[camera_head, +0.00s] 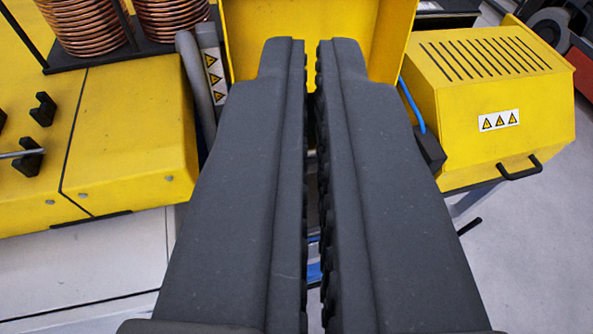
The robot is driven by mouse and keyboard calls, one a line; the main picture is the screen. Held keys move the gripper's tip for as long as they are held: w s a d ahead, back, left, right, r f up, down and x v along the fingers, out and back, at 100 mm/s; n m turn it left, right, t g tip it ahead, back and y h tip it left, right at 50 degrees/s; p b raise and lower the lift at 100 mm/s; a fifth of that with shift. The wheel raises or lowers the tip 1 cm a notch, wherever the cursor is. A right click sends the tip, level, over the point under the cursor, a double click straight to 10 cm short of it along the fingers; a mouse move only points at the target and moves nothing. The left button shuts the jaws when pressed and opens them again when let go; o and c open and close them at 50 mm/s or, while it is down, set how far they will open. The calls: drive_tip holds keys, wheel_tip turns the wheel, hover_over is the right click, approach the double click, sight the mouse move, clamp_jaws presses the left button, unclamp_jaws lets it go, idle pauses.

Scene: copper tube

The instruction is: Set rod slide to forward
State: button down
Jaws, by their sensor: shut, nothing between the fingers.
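My gripper (312,60) fills the middle of the view, its two dark grey fingers pointing away from me. The fingers are closed, with only a narrow gap between them and nothing held. The fingertips are in front of a yellow panel (315,22). I cannot make out a part that is clearly the rod slide. At the left edge, a thin metal rod (12,154) runs to a black bracket (30,157) on a yellow machine body. The fingers hide much of the centre.
Copper tube coils (90,25) stand on a black rack at the upper left. A yellow vented cover (490,85) with a black handle (520,168) is on the right. A grey pipe (196,85) and a blue cable (411,104) flank the fingers. Grey floor (530,250) shows lower right.

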drive_tip(key=w+d+f+n+t+h+b, duration=0.4)
drive_tip(key=w+n, duration=0.3)
drive_tip(key=w, duration=0.5)
drive_tip(key=w+f+n+y+b, duration=0.1)
drive_tip(key=w+f+n+y, duration=0.55)
drive_tip(key=f+n, duration=0.4)
drive_tip(key=s+a+f+n+g+y+b, duration=0.1)
drive_tip(key=s+f+n+g+y, duration=0.1)
drive_tip(key=f, duration=0.9)
drive_tip(key=s+a+f+n+g+y+b, duration=0.1)
drive_tip(key=s+f+n+g+y+b, duration=0.1)
drive_tip(key=f, duration=0.8)
drive_tip(key=s+a+f+n+g+y+b, duration=0.1)
drive_tip(key=s+f+n+g+y, duration=0.2)
drive_tip(key=f, duration=0.8)
drive_tip(key=n+y, duration=0.2)
drive_tip(key=y, duration=0.2)
drive_tip(key=shift+f+n+g, duration=0.3)
drive_tip(key=shift+f+n, duration=0.05)
drive_tip(key=shift+w, duration=0.1)
